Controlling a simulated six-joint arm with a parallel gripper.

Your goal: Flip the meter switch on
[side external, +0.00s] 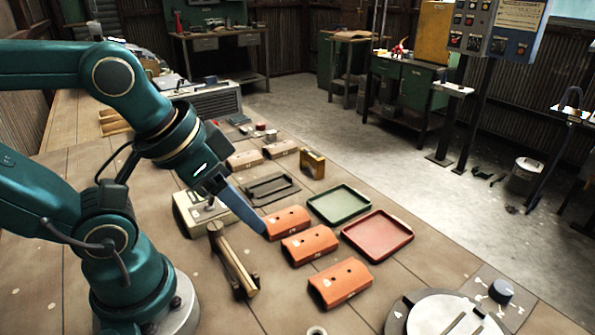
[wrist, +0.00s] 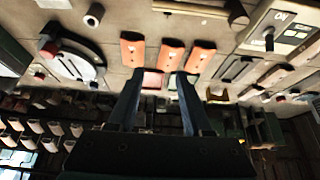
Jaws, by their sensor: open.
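The meter is a pale box (side external: 192,216) on the table near my arm, partly behind my gripper in the side view. In the wrist view the meter (wrist: 258,22) is at the top right, with an "ON" mark and a dark switch lever (wrist: 268,40) on its face. I cannot tell the lever's setting for sure. My gripper (side external: 263,232) points down toward the table, right of the meter and close to the orange covers. In the wrist view my gripper (wrist: 161,78) has its two fingers apart with nothing held between them.
Several orange covers (side external: 309,244) lie right of my gripper. A green tray (side external: 339,204) and a red tray (side external: 377,236) lie beyond them. A wooden-handled hammer (side external: 233,258) lies in front of the meter. A round dial plate (side external: 440,313) is at the front right.

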